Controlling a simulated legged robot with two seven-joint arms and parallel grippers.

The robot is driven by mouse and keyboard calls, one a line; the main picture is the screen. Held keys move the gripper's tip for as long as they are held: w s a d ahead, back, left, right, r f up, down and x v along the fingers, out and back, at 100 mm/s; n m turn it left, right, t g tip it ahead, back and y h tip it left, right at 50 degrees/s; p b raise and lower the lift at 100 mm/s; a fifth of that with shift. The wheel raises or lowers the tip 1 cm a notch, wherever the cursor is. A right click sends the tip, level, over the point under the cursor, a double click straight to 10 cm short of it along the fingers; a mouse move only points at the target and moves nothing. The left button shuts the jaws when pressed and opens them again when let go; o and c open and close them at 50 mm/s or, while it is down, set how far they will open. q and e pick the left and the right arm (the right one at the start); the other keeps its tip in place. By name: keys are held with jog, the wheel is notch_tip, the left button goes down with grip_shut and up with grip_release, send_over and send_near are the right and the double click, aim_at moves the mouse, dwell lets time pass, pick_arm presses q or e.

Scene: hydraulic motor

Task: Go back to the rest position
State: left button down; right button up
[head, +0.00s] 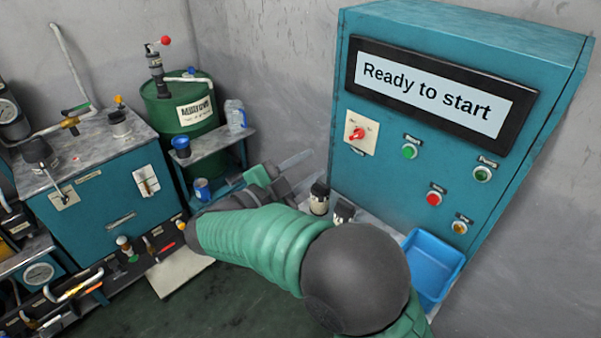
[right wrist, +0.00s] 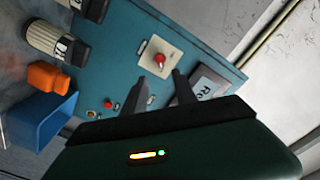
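My right arm comes in from the bottom of the head view, and its green and grey gripper (head: 312,166) is in front of the lower left of the teal control cabinet (head: 400,215). In the right wrist view, the two dark fingers of this gripper (right wrist: 160,77) stand apart with nothing between them. The red rotary switch (head: 356,133) on its cream plate is up and right of the gripper in the head view. It also shows just beyond the fingertips in the right wrist view (right wrist: 159,58). My left gripper is not in view.
The cabinet's display (head: 433,95) reads "Ready to start". A blue bin (head: 432,265) and two black-capped cylinders (head: 319,199) stand below the panel. An orange object (right wrist: 48,77) is by the bin. A green drum (head: 180,105) and a teal hydraulic unit (head: 100,195) stand left.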

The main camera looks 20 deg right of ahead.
jog(key=shift+v, duration=1.1)
